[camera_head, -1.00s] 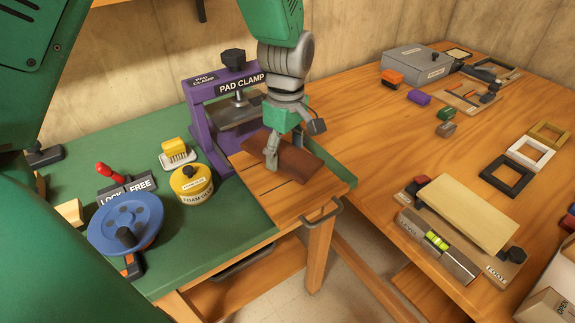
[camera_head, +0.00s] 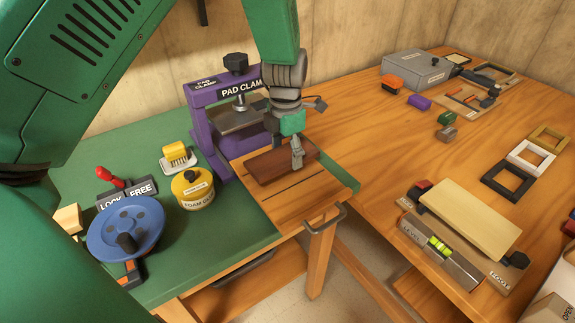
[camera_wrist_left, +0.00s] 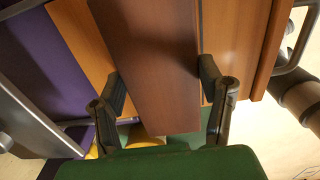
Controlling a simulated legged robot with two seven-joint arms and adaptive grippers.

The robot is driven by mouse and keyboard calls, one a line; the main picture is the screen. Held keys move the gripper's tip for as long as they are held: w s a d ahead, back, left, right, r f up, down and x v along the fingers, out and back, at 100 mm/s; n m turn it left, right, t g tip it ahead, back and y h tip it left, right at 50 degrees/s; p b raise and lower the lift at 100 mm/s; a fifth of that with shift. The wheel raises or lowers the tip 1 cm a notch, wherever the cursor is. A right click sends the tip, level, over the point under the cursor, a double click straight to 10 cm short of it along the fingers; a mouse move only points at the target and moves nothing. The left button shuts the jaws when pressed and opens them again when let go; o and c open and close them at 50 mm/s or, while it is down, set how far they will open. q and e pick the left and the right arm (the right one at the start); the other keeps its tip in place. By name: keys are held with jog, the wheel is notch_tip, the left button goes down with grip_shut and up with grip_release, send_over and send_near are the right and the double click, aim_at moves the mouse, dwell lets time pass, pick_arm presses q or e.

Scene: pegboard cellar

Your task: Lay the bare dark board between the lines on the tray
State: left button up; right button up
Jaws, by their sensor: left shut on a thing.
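The bare dark board (camera_head: 268,167) is a reddish-brown slab over the back part of the wooden tray (camera_head: 325,193). My left gripper (camera_head: 297,160) is shut on it from above, near its right part. In the left wrist view the board (camera_wrist_left: 155,60) runs between the two fingers (camera_wrist_left: 160,88). A dark line (camera_head: 294,187) shows on the tray in front of the board, roughly parallel to it. Any other line is hidden behind or under the board. I cannot tell whether the board touches the tray. My right gripper is not in view.
The purple pad clamp (camera_head: 200,125) stands close behind and left of the tray. A yellow foam pot (camera_head: 192,189) and a blue wheel (camera_head: 126,228) are to the left. A metal handle (camera_head: 328,219) sits at the tray's front edge.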

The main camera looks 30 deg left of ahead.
aim_at(289, 156)
pick_arm(q)
jog(key=shift+f, duration=0.4)
notch_tip(289, 156, down, 2)
jog(key=shift+s+f, duration=0.15)
jog(key=shift+d+f, duration=0.2)
jog(key=shift+f, duration=0.1)
jog(key=shift+d+r, duration=0.1)
jog(key=shift+d, duration=0.15)
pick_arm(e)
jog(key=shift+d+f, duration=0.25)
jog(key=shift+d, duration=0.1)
pick_arm(q)
jog(key=o, duration=1.4)
jog(key=shift+a, duration=0.15)
jog(key=shift+c, duration=0.2)
jog(key=shift+a+f, duration=0.2)
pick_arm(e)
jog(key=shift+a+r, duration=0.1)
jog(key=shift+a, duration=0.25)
